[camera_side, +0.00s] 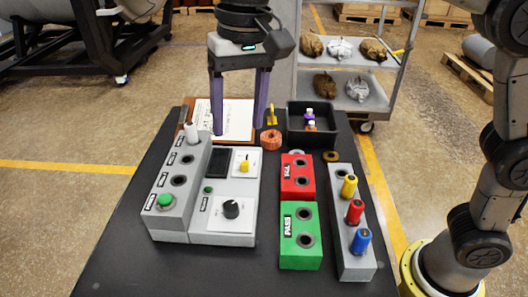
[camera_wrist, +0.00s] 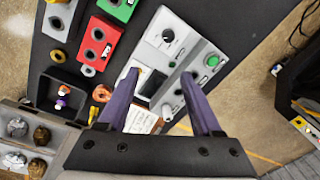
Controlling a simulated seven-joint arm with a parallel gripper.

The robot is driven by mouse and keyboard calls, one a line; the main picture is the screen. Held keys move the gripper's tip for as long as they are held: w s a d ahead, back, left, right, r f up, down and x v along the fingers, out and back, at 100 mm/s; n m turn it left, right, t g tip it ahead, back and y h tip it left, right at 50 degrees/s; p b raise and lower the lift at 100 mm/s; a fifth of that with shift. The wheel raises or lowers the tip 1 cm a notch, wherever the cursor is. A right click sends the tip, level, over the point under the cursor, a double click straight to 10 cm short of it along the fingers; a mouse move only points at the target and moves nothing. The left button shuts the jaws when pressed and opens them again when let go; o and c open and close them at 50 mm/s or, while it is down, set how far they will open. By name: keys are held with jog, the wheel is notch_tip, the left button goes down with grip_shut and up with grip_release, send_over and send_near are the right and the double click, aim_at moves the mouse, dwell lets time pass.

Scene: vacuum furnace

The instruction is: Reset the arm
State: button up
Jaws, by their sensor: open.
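My gripper (camera_side: 239,128) has two purple fingers spread wide with nothing between them. In the side view it hangs pointing down over the far left part of the black table (camera_side: 120,262), in front of the clipboard (camera_side: 238,112) and above the far end of the control panel. In the wrist view my gripper (camera_wrist: 161,74) is open and empty, with the grey control panel (camera_wrist: 180,38) beyond its fingertips. The fingers appear apart from everything; the exact height is hard to tell.
The control panel (camera_side: 240,218) has a green button, knobs and a white upright handle. Right of it stand a red block (camera_side: 298,188), a green block (camera_side: 301,260) and a grey block (camera_side: 357,268) with coloured pegs. Behind are an orange ring (camera_side: 271,140) and black tray (camera_side: 312,138).

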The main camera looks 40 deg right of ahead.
jog(key=s+d+r+m+t, duration=0.1)
jog(key=s+d, duration=0.4)
jog(key=d, duration=0.4)
jog(key=s+d+r+m+t, duration=0.1)
jog(key=s+d+r+t, duration=0.1)
jog(key=s+d, duration=0.5)
jog(key=s+d+f+n+t, duration=0.1)
jog(key=s+d+f+n, duration=0.1)
jog(key=f, duration=0.4)
jog(key=s+d+f+n+t, duration=0.1)
jog(key=s+d+f+n, duration=0.2)
jog(key=s+d+f, duration=0.2)
notch_tip(320, 180, down, 2)
jog(key=shift+d+h, duration=0.2)
jog(key=shift+h, duration=0.2)
